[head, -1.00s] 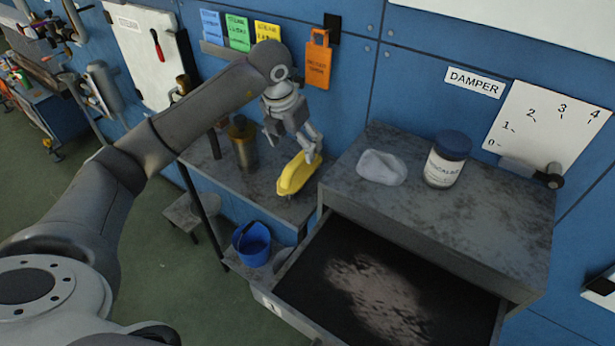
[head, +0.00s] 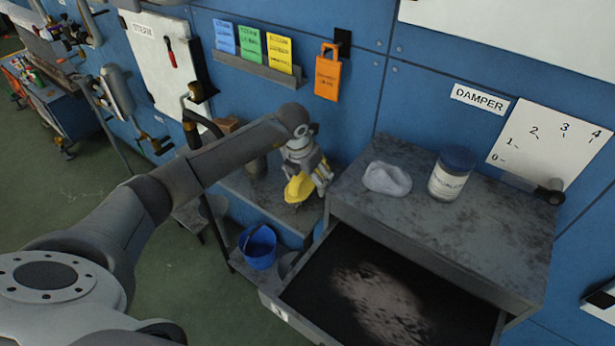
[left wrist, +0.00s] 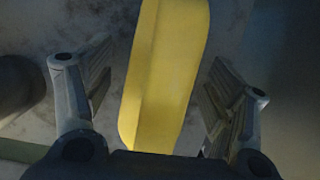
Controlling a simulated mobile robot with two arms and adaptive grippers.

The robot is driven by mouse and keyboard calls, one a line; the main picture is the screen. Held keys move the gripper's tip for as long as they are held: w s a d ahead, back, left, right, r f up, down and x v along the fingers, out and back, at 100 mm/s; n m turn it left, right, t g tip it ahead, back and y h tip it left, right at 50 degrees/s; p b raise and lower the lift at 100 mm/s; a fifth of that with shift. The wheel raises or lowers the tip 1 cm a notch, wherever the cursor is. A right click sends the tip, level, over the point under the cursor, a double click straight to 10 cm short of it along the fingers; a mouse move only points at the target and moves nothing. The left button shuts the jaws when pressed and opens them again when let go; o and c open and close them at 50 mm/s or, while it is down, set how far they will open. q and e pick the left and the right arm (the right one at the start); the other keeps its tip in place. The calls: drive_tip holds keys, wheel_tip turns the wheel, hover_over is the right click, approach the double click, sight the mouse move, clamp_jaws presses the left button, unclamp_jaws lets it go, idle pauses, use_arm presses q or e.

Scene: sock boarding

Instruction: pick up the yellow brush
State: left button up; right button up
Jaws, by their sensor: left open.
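The yellow brush (head: 299,187) lies on the grey side table, left of the open drawer. In the left wrist view the yellow brush (left wrist: 166,75) runs lengthwise between the two fingers, with a gap on each side. My left gripper (head: 308,181) is right at the brush and partly hides it. In the left wrist view my left gripper (left wrist: 160,105) is open, with one finger on each side of the brush. My right gripper is not in view.
An open drawer (head: 283,308) juts out below the grey cabinet top. A blue bucket (head: 258,248) sits on the lower shelf.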

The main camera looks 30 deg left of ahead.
use_arm(q)
drive_tip(key=shift+c, duration=0.9)
drive_tip(key=c, duration=1)
drive_tip(key=shift+r, duration=0.1)
drive_tip(key=shift+s+r+b, duration=0.2)
drive_tip(key=shift+r+b, duration=0.1)
drive_tip(key=shift+b, duration=0.25)
drive_tip(key=v, duration=0.2)
drive_tip(key=b+v, duration=0.1)
drive_tip(key=v, duration=0.1)
drive_tip(key=w+v, duration=0.1)
drive_tip(key=v, duration=0.1)
drive_tip(key=shift+r+b, duration=0.15)
drive_tip(key=shift+b, duration=0.25)
drive_tip(key=s+a+b, duration=0.2)
drive_tip(key=s+b, duration=0.3)
drive_tip(key=s, duration=1.4)
drive_tip(key=shift+a, duration=0.25)
drive_tip(key=shift+r, duration=0.1)
